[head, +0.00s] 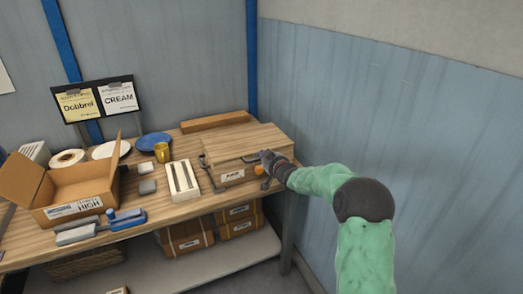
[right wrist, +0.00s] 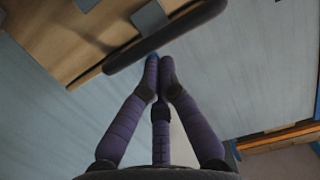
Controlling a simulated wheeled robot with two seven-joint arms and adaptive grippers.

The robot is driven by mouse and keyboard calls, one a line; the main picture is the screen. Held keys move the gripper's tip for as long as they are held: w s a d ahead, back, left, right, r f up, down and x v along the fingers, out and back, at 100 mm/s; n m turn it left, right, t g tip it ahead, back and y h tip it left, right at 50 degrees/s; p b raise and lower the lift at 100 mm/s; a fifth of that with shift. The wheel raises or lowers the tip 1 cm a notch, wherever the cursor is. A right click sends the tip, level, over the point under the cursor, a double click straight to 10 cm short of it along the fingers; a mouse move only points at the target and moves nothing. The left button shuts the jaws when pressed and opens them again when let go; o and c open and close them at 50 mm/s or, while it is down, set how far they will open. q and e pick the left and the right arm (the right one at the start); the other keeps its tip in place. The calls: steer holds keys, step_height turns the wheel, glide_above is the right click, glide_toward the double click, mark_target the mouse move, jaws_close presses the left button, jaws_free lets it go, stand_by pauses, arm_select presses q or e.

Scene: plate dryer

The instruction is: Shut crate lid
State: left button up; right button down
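The wooden crate (head: 232,174) stands at the right end of the workbench, a white label on its front. Its flat lid (head: 240,142) looks down on top of the crate; any small gap under it is too small to tell. A dark handle (head: 250,158) shows at the front edge. My right gripper (head: 266,156) is at the crate's front right edge. In the right wrist view its fingertips (right wrist: 159,68) are together, just beside a dark bar (right wrist: 165,36), with nothing visibly held. Whether they touch it is unclear. My left gripper is not in view.
An open cardboard box (head: 72,190), a pale slotted tray (head: 183,180), a yellow mug (head: 162,152) and a blue plate (head: 154,140) are left of the crate. A wooden block (head: 215,121) lies behind it. Boxes (head: 187,237) sit on the lower shelf. A blue-grey wall (head: 400,130) rises at right.

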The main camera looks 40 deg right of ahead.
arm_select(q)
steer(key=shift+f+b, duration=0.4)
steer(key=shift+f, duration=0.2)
arm_select(e)
steer(key=shift+s+a+f, duration=0.1)
steer(key=shift+f, duration=0.7)
steer(key=shift+s+a+f, duration=0.1)
steer(key=shift+f, duration=0.65)
steer(key=shift+r, duration=0.1)
step_height(320, 180, up, 5)
steer(key=w+p, duration=0.1)
steer(key=p, duration=0.1)
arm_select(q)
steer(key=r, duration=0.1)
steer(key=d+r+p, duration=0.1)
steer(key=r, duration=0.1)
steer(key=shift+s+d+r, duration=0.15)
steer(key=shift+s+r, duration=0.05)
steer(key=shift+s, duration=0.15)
arm_select(e)
steer(key=s+a+f, duration=0.1)
steer(key=s+f, duration=0.2)
steer(key=s, duration=0.5)
steer(key=shift+s+a+f, duration=0.15)
steer(key=shift+s+a, duration=0.05)
steer(key=shift+s, duration=0.05)
